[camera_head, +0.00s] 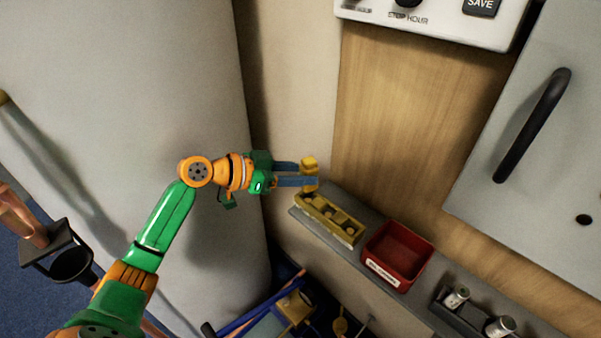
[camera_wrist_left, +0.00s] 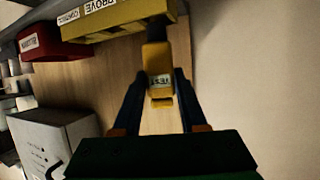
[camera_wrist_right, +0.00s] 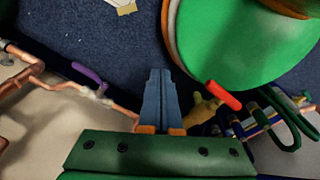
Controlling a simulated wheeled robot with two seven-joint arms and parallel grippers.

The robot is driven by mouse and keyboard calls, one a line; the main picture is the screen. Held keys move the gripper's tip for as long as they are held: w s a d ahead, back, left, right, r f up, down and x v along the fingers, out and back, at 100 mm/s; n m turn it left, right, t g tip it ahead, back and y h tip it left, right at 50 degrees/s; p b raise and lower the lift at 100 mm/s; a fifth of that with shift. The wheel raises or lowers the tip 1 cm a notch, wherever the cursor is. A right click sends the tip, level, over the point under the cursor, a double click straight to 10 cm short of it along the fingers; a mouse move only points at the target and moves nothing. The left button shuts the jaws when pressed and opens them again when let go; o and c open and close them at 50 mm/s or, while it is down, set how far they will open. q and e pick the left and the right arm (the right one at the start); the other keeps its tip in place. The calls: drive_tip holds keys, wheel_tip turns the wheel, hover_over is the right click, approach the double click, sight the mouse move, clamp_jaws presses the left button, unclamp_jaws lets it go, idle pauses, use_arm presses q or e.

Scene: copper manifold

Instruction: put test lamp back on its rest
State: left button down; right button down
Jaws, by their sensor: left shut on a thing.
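The test lamp (camera_head: 309,174) is a small yellow body, held between the blue fingers of my left gripper (camera_head: 300,175). In the left wrist view, the lamp (camera_wrist_left: 158,66) carries a label reading TEST, and the fingers close on both its sides. A yellow block (camera_head: 328,222) with hollows in its top lies on the grey shelf, just below the lamp in the head view. In the left wrist view this block (camera_wrist_left: 120,17) has a label reading PROVE. Whether the lamp touches it is unclear. My right gripper (camera_wrist_right: 160,75) is shut and empty, seen only in its wrist view.
A red tray (camera_head: 398,255) stands beside the yellow block on the grey shelf (camera_head: 365,278). A dark holder with small cylinders (camera_head: 457,297) is further right. A white panel (camera_head: 435,18) is above. Copper pipes (camera_wrist_right: 70,87) are near my right gripper.

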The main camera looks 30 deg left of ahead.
use_arm(q)
drive_tip(key=shift+f+b, duration=0.7)
drive_tip(key=shift+f, duration=0.2)
drive_tip(key=shift+c, duration=1.8)
unclamp_jaws()
drive_tip(key=b+v, duration=0.1)
drive_tip(key=v, duration=0.6)
drive_tip(key=shift+f, duration=0.1)
